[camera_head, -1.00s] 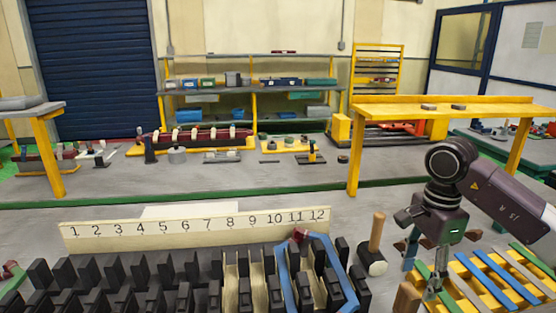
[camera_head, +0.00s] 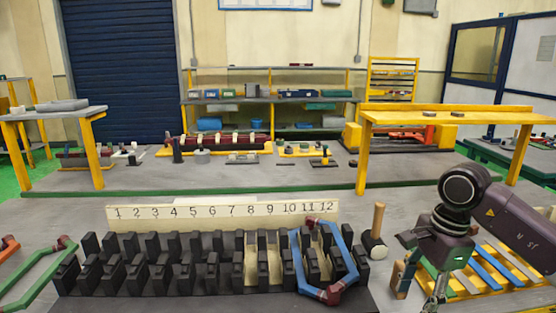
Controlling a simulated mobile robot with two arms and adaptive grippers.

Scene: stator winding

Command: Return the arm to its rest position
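My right arm comes in from the right, and its gripper (camera_head: 437,296) hangs down at the lower right, near the slatted rack. The fingertips are small and partly cut off by the bottom edge, so I cannot tell whether it is open or shut. My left gripper is not in view. The black slotted stator (camera_head: 150,285) lies in front, with a numbered strip (camera_head: 222,212) marked 1 to 12 behind it. A blue coil (camera_head: 347,270) with dark red ends sits at the stator's right end, around slots below 11 and 12. Pale liners stand in some slots.
A mallet (camera_head: 377,222) stands right of the stator. A yellow rack (camera_head: 510,262) with coloured strips lies under my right arm. A green coil (camera_head: 38,280) lies at the left edge. A yellow table (camera_head: 440,117) and shelves stand behind. The floor beyond the bench is clear.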

